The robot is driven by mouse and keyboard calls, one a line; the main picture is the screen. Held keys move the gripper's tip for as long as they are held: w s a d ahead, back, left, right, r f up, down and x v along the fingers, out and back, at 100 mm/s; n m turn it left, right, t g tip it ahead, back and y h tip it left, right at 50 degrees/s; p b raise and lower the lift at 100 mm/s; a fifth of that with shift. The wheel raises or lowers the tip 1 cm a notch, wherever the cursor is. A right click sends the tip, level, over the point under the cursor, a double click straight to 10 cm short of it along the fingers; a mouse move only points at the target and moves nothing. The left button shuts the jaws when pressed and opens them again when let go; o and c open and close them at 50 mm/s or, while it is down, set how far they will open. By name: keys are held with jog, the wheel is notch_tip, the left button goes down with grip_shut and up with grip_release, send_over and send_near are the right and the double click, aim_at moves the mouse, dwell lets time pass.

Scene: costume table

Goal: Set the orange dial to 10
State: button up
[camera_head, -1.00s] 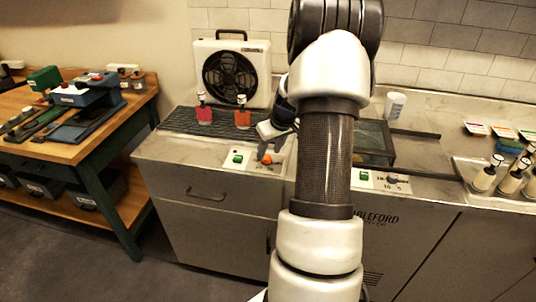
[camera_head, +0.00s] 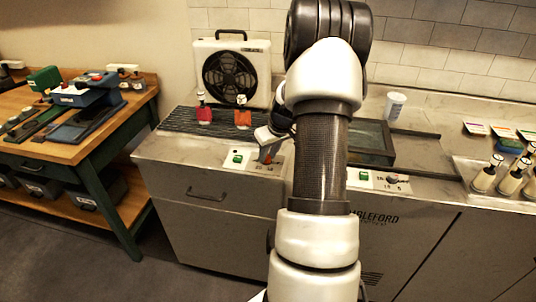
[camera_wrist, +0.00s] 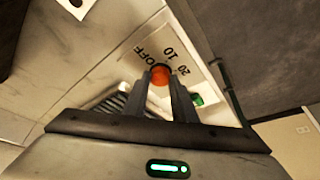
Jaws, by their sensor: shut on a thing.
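The orange dial (camera_wrist: 160,73) is on a pale control panel at the front of the left counter. My gripper (camera_wrist: 164,82) points down at it, with its two fingers closed on the dial. The marks OFF, 10 and 20 are printed around the dial in the wrist view. The dial's pointer is hidden, so I cannot tell which mark it faces. In the head view, my gripper (camera_head: 268,150) covers most of the dial, and only a little orange shows.
A green switch (camera_head: 237,160) sits left of the dial on the same panel. Red and orange bottles (camera_head: 204,115) stand on a dark ribbed mat behind, before a fan (camera_head: 232,73). A second panel with a green switch (camera_head: 363,176) and dark knob lies right of my arm.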

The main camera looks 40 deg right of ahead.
jog(key=shift+a+m, duration=0.1)
jog(key=shift+m, duration=0.2)
jog(key=shift+a+m+h, duration=0.1)
jog(key=shift+m+h, duration=0.4)
jog(key=shift+m, duration=0.4)
jog(key=m, duration=0.1)
jog(key=m+g+h, duration=0.1)
jog(key=m, duration=0.1)
jog(key=shift+w+a+r+m+p, duration=0.1)
jog(key=shift+a+r+m+p, duration=0.05)
jog(key=shift+m+p, duration=0.2)
jog(key=m+g+h+p, duration=0.1)
jog(key=m+p, duration=0.1)
jog(key=m, duration=0.2)
jog(key=shift+w, duration=0.1)
jog(key=shift+m+g+h+p, duration=0.3)
jog(key=shift+m+p, duration=0.1)
jog(key=shift+m, duration=0.35)
jog(key=o, duration=1)
